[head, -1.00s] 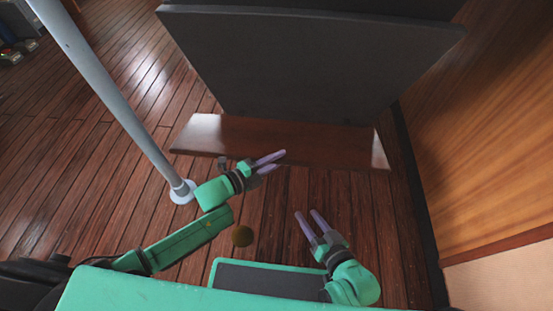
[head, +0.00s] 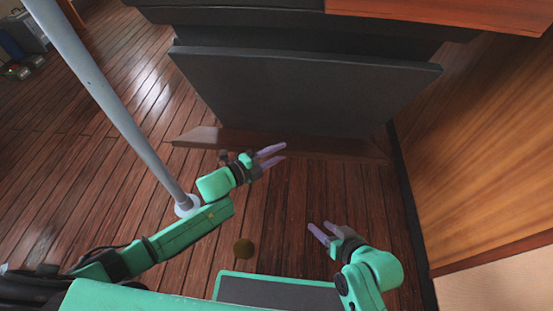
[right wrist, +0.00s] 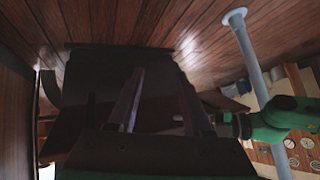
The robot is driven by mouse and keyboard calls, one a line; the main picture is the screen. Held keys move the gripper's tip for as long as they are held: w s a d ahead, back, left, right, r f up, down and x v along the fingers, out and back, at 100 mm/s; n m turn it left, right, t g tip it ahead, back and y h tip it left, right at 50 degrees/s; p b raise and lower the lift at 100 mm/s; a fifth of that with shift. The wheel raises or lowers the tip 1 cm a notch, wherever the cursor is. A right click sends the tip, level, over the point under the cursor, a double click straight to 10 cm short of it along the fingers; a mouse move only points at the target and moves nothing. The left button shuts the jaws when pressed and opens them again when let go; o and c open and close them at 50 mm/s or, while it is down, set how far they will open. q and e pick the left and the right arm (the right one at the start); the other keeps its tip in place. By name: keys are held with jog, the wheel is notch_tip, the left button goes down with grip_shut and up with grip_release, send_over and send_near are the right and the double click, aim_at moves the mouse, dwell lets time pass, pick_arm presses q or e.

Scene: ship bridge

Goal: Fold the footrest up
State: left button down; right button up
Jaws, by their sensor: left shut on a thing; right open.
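The footrest (head: 205,136) is a brown wooden board at the foot of a dark grey panel (head: 300,92) in the head view. Its near edge faces me, and it looks narrow and dark. My left gripper (head: 273,153) is at this near edge, left of its middle, with its fingers shut on the board. The grip itself is small and hard to make out. My right gripper (head: 317,233) is open and empty, nearer to me and to the right, apart from the board. Its two fingers (right wrist: 160,100) stand apart in the dark right wrist view.
A grey pole (head: 115,100) rises from the plank floor (head: 120,165) left of my left arm. A wood-panelled wall (head: 480,150) stands close on the right. A wooden top (head: 450,12) overhangs at the upper right. The floor between my grippers is clear.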

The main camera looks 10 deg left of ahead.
jog(key=shift+s+d+r, duration=0.1)
jog(key=shift+d+r, duration=0.15)
jog(key=shift+d, duration=0.25)
jog(key=shift+h, duration=0.3)
